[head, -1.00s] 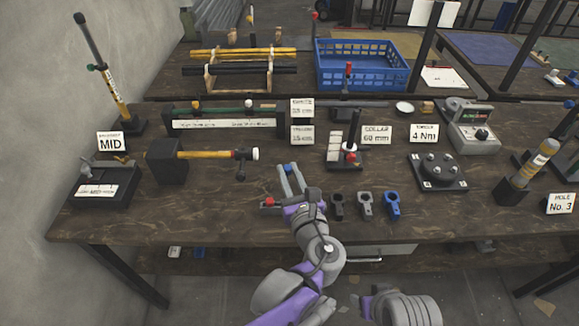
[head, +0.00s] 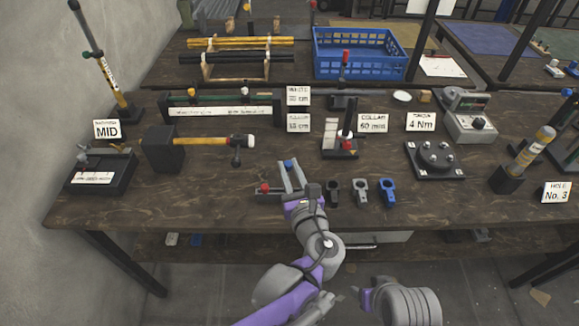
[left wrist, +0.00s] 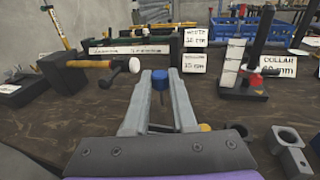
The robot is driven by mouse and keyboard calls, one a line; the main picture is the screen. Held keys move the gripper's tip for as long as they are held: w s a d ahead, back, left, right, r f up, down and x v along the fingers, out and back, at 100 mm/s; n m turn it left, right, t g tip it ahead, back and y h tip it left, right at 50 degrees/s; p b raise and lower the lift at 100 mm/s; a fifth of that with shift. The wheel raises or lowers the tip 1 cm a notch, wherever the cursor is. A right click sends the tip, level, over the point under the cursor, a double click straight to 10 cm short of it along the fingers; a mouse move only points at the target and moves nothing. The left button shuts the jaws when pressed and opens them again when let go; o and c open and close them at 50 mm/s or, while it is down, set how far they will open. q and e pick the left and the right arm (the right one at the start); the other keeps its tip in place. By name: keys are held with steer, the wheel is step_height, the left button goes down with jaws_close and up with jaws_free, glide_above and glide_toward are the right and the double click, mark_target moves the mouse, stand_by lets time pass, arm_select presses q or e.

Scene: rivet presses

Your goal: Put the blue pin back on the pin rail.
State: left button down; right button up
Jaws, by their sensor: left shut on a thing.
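My left gripper (head: 287,170) is shut on the blue pin (head: 288,163), whose blue head shows between the fingertips. The left wrist view shows the same blue pin (left wrist: 160,80) upright between the fingertips of my left gripper (left wrist: 160,90). The pin rail (head: 262,198) appears as a low grey strip at the bench's front, with a red pin (head: 265,187) at its left end. My left gripper reaches over its right part and hides it. A small yellow piece (left wrist: 205,127) shows beside the right finger in the wrist view.
Dark, grey and blue clamps (head: 388,190) stand close to the right of my gripper. A collar stand (head: 342,140) and a round dark fixture (head: 435,157) stand behind. The front left bench top is bare.

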arm_select(q)
steer(key=shift+f+b, duration=1.4)
steer(key=shift+f, duration=1)
steer(key=shift+f+b, duration=1.2)
steer(key=shift+f, duration=0.8)
steer(key=c, duration=0.6)
jaws_free()
steer(key=shift+c, duration=0.2)
steer(key=shift+s, duration=0.1)
steer(key=p+v, duration=0.1)
steer(key=v, duration=0.9)
steer(key=shift+s, duration=0.35)
steer(key=shift+d, duration=0.1)
